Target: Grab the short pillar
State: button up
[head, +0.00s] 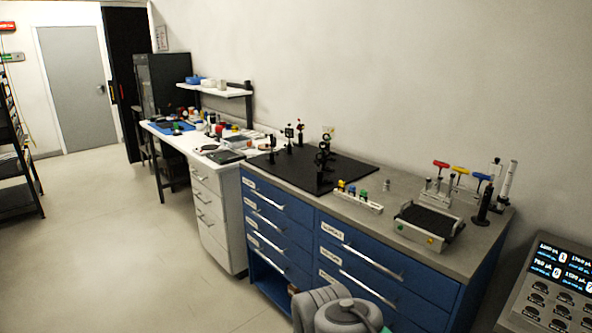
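A small grey upright cylinder (387,185), which looks like the short pillar, stands on the grey top of the blue bench. It is right of the black optics board and behind the white holder. It is small in the head view, so its details are unclear. Taller black posts with mounts, such as one optics post (322,155), stand on the board. Another dark post (485,203) stands at the bench's right end. My gripper is not in view; only grey links of my arm show at the bottom edge.
The black board (349,171) covers the bench's left part. A control panel (560,280) is at lower right. The left floor is clear.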

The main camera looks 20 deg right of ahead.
aim_at(387, 184)
jog(key=z, duration=0.2)
jog(key=i, duration=1.65)
jog(key=u, duration=0.2)
